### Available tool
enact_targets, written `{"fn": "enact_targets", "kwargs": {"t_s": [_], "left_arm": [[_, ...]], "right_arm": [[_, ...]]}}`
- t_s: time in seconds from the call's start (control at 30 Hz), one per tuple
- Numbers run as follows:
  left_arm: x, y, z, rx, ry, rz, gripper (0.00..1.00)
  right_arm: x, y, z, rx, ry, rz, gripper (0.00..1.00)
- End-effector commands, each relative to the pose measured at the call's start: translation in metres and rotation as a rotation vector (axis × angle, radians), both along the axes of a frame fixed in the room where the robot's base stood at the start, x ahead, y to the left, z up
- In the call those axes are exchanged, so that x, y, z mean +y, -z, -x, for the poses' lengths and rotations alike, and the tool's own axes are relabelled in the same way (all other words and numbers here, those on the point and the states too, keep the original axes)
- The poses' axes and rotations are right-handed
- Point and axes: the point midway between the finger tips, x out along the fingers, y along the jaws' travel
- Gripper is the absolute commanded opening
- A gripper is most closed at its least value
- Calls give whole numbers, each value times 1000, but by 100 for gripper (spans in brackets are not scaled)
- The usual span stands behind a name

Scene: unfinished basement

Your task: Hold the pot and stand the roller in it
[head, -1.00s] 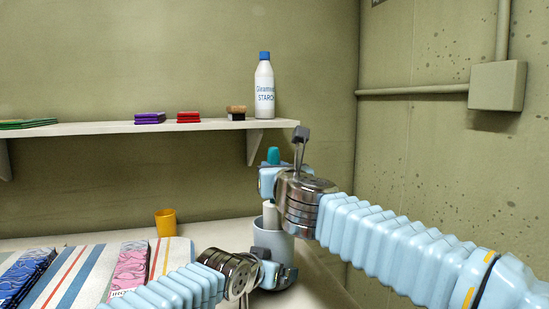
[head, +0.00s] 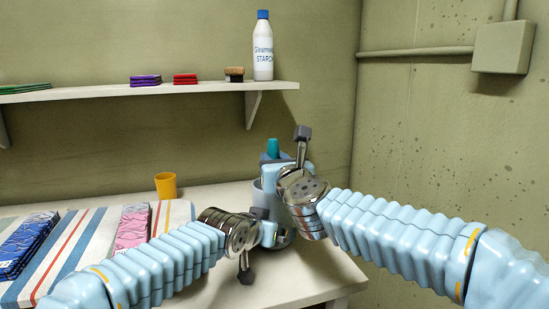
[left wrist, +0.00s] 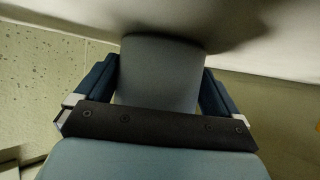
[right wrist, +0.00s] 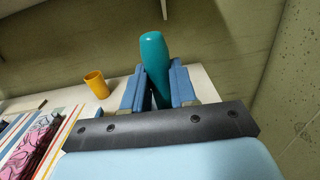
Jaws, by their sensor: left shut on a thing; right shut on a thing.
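The grey pot (head: 259,200) stands near the right end of the table, partly hidden by my arms. My left gripper (left wrist: 158,85) is shut on the pot, with a finger on each side of its wall (left wrist: 160,65). The roller shows its teal handle (head: 272,147) above the pot; the handle also fills the middle of the right wrist view (right wrist: 155,60). My right gripper (head: 274,168) is shut on the roller, which is about upright. The roller's lower part is hidden behind my right gripper and the pot wall, so its bottom contact cannot be seen.
A yellow cup (head: 166,186) stands left of the pot. A striped board (head: 85,245) with pink (head: 133,226) and blue (head: 30,240) folded cloths lies further left. A shelf (head: 100,93) above holds a starch bottle (head: 263,45), a brush and folded cloths. The table front is clear.

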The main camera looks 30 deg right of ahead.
Motion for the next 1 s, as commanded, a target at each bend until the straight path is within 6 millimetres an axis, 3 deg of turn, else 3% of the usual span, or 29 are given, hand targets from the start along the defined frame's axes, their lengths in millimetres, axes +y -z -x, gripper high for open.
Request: {"fn": "enact_targets", "kwargs": {"t_s": [0.17,0.2,0.37,0.73,1.0], "left_arm": [[0,0,0,-1,0,1,79],[0,0,0,-1,0,1,79],[0,0,0,-1,0,1,79],[0,0,0,-1,0,1,79],[0,0,0,-1,0,1,79]], "right_arm": [[0,-1,0,-1,0,0,0],[0,-1,0,-1,0,0,33],[0,-1,0,-1,0,0,56],[2,-1,7,-2,0,1,56],[16,0,61,-4,0,2,56]]}}
